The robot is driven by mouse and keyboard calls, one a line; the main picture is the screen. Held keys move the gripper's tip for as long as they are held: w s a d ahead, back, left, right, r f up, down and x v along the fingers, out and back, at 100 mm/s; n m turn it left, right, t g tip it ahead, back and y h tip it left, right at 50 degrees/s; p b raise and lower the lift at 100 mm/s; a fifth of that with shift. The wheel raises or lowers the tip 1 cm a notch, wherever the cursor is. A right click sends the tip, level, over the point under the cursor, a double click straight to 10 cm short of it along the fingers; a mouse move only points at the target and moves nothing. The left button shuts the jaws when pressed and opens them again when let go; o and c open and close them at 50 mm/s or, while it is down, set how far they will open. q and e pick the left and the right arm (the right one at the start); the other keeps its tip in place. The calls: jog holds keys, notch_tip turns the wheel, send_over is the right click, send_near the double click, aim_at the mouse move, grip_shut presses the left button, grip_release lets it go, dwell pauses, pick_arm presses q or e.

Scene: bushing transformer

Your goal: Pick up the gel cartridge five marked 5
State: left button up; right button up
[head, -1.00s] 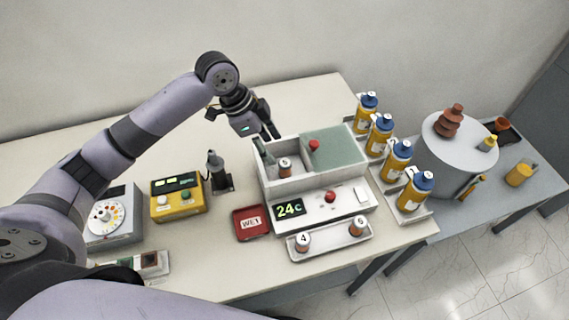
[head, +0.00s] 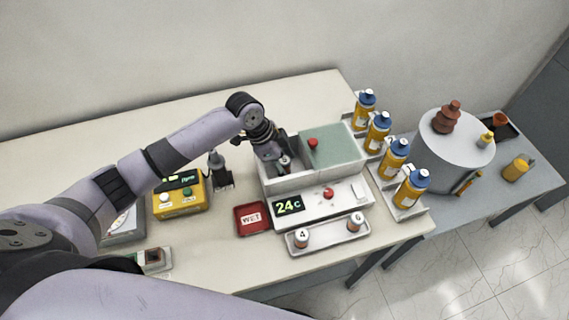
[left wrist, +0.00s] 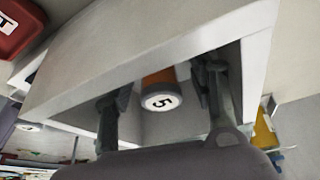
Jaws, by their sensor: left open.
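The gel cartridge five (left wrist: 160,92) is an orange-brown cylinder with a white end marked 5. It stands inside the open left compartment of the white box (head: 290,183); in the head view its pale top (head: 285,162) shows just under my gripper. My left gripper (head: 280,162) reaches down into that compartment. In the left wrist view its two fingers (left wrist: 160,105) are open, one on each side of the cartridge. I cannot tell whether they touch it. My right gripper is not in view.
A greenish lid (head: 333,146) with a red knob covers the box's right part. In front are a 24c display (head: 289,206), a red WET tray (head: 252,219) and a white tray (head: 329,237) with cartridges 4 and 6. Several yellow bottles (head: 378,132) stand right.

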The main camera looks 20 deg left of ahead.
pick_arm(q)
jog(key=shift+c, duration=0.2)
grip_shut()
dwell(0.4)
jog(key=shift+r, duration=0.1)
